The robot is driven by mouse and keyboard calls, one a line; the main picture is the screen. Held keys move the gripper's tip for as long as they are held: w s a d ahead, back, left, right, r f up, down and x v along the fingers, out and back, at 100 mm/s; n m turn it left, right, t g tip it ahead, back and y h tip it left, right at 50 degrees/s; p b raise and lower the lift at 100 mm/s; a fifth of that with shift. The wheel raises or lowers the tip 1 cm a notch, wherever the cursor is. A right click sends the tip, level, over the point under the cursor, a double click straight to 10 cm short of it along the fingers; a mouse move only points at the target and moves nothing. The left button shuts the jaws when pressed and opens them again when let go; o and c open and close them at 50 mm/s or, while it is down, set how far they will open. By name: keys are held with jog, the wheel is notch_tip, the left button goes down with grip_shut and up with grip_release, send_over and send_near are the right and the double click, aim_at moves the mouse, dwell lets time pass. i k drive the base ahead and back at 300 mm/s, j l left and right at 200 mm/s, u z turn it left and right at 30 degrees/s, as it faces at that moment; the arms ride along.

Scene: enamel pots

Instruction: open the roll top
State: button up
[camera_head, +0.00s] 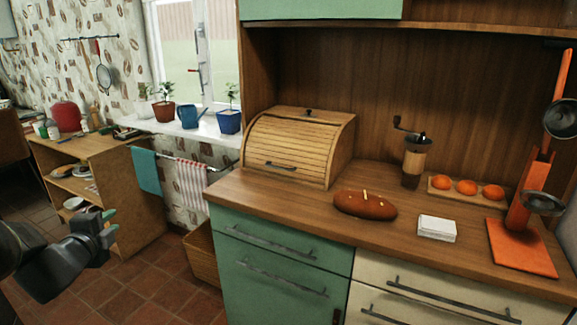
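The roll top is the slatted curved wooden front (285,147) of a bread box (343,150) on the wooden counter. It is down and closed. A dark bar handle (281,166) sits low on its front. A small dark knob (308,113) is on the box's top. My gripper (108,230) is at the lower left, over the floor, well to the left of the box and below the counter top. Its fingers are dark and seen from the side, so I cannot tell whether they are open. I see nothing held in it.
A bread loaf (365,205) lies right of the box, in front of it. A coffee grinder (414,160), white stack (436,228), oranges on a board (466,187) and an orange stand (522,248) are farther right. Potted plants line the windowsill. A wooden bin (203,254) stands beside the green cabinet.

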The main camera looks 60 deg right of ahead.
aim_at(313, 138)
jog(key=i+l+z, duration=0.15)
jog(key=z, duration=0.2)
jog(key=i+l+z, duration=0.15)
jog(key=z, duration=0.2)
jog(key=i+l+z, duration=0.2)
jog(key=z, duration=0.2)
jog(key=l, duration=0.1)
